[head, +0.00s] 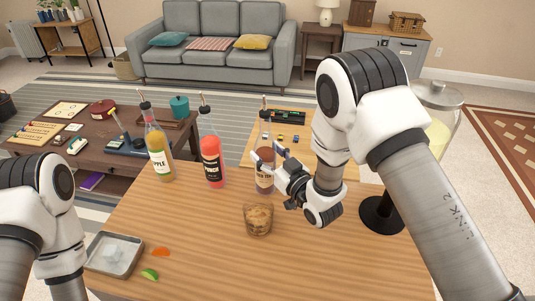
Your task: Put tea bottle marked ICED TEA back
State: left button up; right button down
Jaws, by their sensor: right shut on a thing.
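The tea bottle (264,183) is dark amber with a pale label and a pour spout. It is upright near the back edge of the wooden counter (200,265), right of the red punch bottle (211,160). I cannot tell if its base touches the counter. My right gripper (268,157) is shut on it, reaching in from the right and covering part of its upper body and label. My left arm shows at the lower left, but its gripper is out of view.
An apple bottle (160,152) stands left of the punch. A glass of brown drink (258,220) stands in front of the tea bottle. A metal ice tray (114,256), an orange slice (161,252) and a lime wedge (150,274) lie front left. A drink dispenser (438,130) stands right.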

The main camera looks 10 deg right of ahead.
jog(key=shift+f, duration=0.2)
jog(key=shift+c, duration=1.3)
grip_release()
jog(key=shift+s, duration=0.1)
jog(key=shift+r, duration=0.25)
jog(key=b+v, duration=0.2)
jog(key=v, duration=1)
jog(key=shift+b, duration=0.3)
jog(key=shift+f, duration=0.15)
